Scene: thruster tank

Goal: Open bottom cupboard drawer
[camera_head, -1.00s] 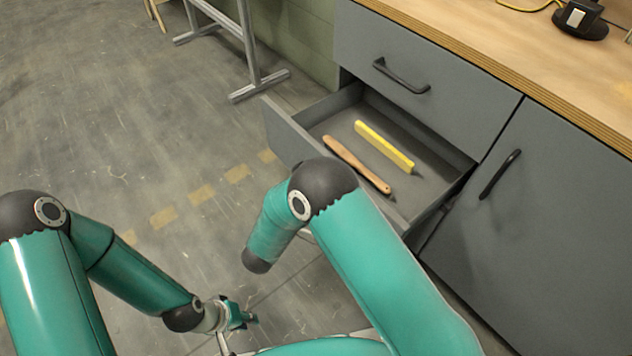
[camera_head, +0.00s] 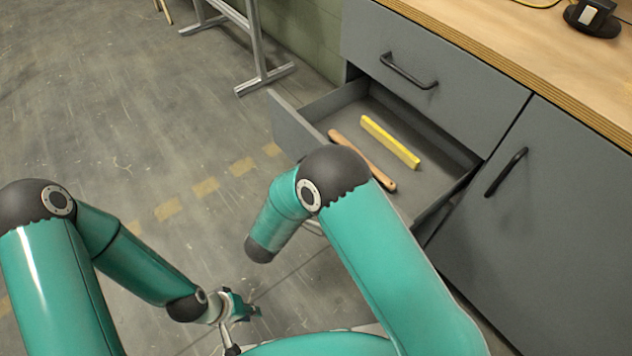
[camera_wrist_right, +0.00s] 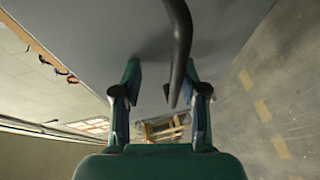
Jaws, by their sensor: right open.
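The bottom drawer (camera_head: 298,131) of the grey cupboard is pulled out in the head view, with its inside showing. A brown wooden-handled tool (camera_head: 362,160) and a yellow bar (camera_head: 390,141) lie in it. My right arm covers the near part of the drawer front and hides the right gripper in the head view. In the right wrist view my right gripper (camera_wrist_right: 161,78) is open, with a dark curved handle (camera_wrist_right: 181,40) between its fingers, nearer the right finger. A grey front (camera_wrist_right: 90,40) fills the space behind it. My left gripper (camera_head: 238,308) hangs low over the floor.
The closed upper drawer (camera_head: 430,85) sits above the open one, and a closed door (camera_head: 545,200) with a dark handle is to the right. A wooden worktop (camera_head: 530,40) runs above. A metal stand (camera_head: 258,50) is behind on the floor; the floor at left is clear.

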